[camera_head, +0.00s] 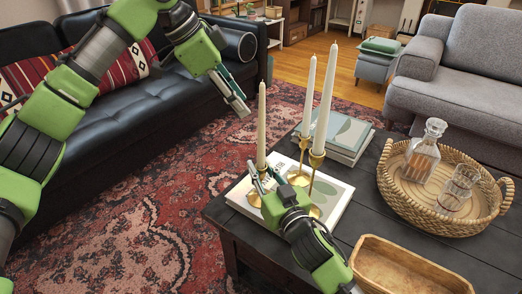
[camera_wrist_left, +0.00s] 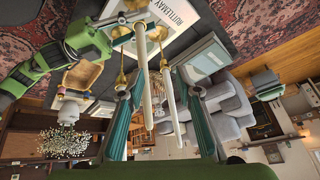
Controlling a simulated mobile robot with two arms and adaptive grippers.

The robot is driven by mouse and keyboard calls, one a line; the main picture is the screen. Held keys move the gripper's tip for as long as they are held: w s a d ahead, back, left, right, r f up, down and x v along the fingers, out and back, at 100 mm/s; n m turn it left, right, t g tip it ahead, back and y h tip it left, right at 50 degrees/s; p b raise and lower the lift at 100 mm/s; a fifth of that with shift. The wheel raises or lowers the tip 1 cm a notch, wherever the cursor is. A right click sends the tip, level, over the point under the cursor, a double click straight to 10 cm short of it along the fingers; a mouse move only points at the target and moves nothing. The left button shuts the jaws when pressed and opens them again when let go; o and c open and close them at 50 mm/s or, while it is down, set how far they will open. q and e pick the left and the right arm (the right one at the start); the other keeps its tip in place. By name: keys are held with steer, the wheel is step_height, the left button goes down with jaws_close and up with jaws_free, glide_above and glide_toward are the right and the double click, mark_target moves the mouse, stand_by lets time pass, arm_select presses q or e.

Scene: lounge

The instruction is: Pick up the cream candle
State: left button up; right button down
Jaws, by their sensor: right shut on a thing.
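Three tall cream candles stand in brass holders on a book on the dark table: the left candle (camera_head: 261,125), the middle one (camera_head: 308,98) and the right one (camera_head: 326,100). My right gripper (camera_head: 264,178) is shut at the left candle's brass holder, just below the wax; the candle is upright. My left gripper (camera_head: 238,100) is raised to the left of the candles and holds nothing. In the left wrist view its fingers (camera_wrist_left: 157,82) are spread wide, with candles (camera_wrist_left: 143,85) showing beyond them. My right gripper partly hides the holder bases.
A wicker tray (camera_head: 405,207) with a glass decanter (camera_head: 422,150) and glasses stands at the right. A wooden bowl (camera_head: 400,270) is at the table's front. Books (camera_head: 345,140) lie behind the candles. A black sofa (camera_head: 130,125) and grey sofa (camera_head: 470,80) flank the table.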

arm_select(q)
steer(key=w+d+f+t+h, duration=0.1)
steer(key=w+d+t, duration=0.1)
steer(key=w+t, duration=0.6)
steer(key=s+r+m+t+h, duration=0.3)
steer(key=s+r+t+h, duration=0.2)
steer(key=s+r+t, duration=0.55)
steer(key=n+g+y, duration=0.3)
steer(key=n+y, duration=0.8)
steer(key=n, duration=0.7)
glide_toward(261, 133)
steer(key=w, duration=0.5)
steer(key=shift+w+a+f, duration=0.15)
steer(key=shift+w+a, duration=0.05)
steer(key=shift+w, duration=0.2)
steer(key=shift+w+d, duration=0.2)
steer(key=shift+w, duration=1.1)
steer(key=shift+w+d, duration=0.15)
steer(key=shift+w, duration=1.15)
jaws_close()
